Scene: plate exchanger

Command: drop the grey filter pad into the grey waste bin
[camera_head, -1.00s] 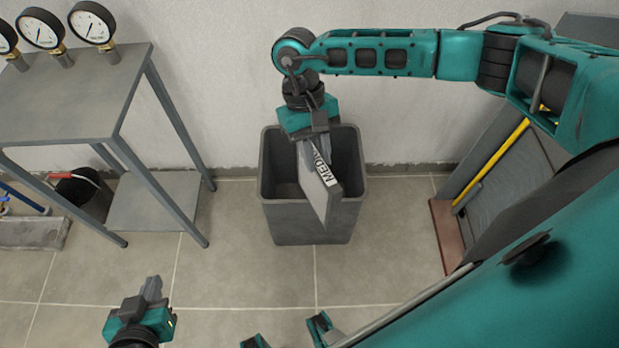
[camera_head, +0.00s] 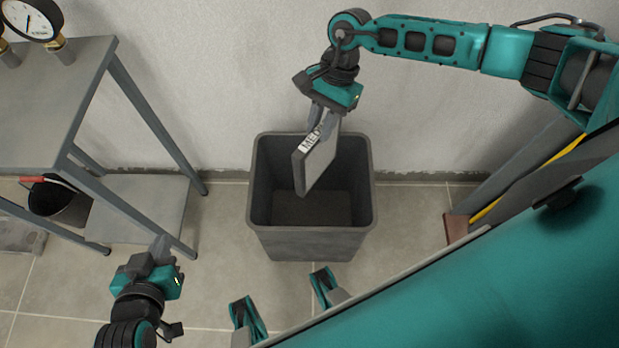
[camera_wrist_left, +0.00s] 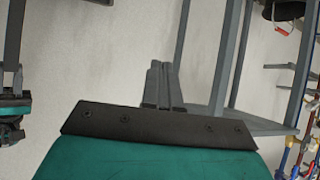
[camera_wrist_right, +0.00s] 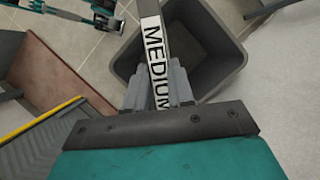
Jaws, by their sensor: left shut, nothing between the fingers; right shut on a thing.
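The grey filter pad (camera_head: 319,164) is a flat slab with a white label on its edge; the right wrist view shows the label (camera_wrist_right: 156,60) reading "MEDIUM". My right gripper (camera_head: 327,118) is shut on the pad's upper edge. The pad hangs tilted over the opening of the grey waste bin (camera_head: 311,245). The bin's inside looks empty, and its rim (camera_wrist_right: 238,62) shows behind the pad in the right wrist view. My left gripper (camera_head: 161,249) is shut and empty at the lower left, away from the bin. Its closed fingers (camera_wrist_left: 162,84) show in the left wrist view.
A grey metal table (camera_head: 60,100) with pressure gauges (camera_head: 32,18) stands at the left. The wall is close behind the bin. A brown-edged panel (camera_head: 455,228) leans at the right.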

